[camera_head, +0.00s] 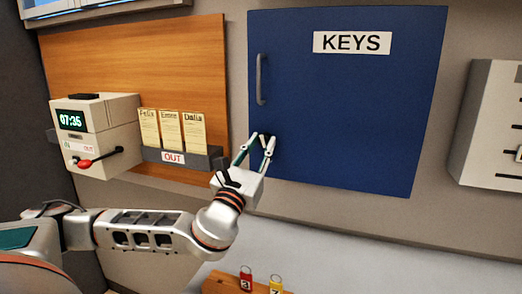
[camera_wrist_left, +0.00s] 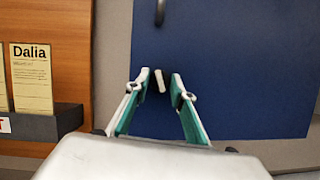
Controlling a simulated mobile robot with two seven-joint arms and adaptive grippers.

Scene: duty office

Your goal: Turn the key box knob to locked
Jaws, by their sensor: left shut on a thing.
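The blue key box (camera_head: 350,110) hangs on the wall with a white KEYS label and a grey upright handle (camera_head: 262,78) at its left edge. It also fills much of the left wrist view (camera_wrist_left: 230,70). My left gripper (camera_head: 261,142) is at the lower left of its door, below the handle. In the left wrist view my left gripper (camera_wrist_left: 161,82) is shut on the knob, whose small pale bar (camera_wrist_left: 160,81) shows between the fingertips, slightly tilted. Fingers hide most of the knob, and no lock markings can be read. My right gripper is not in view.
Left of the box, a wooden board (camera_head: 140,60) carries a time clock (camera_head: 95,130) and a grey card rack (camera_head: 208,158) with several named cards. A pale wall unit (camera_head: 490,130) is at the right. Below are red (camera_head: 246,280) and yellow (camera_head: 276,284) key tags.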

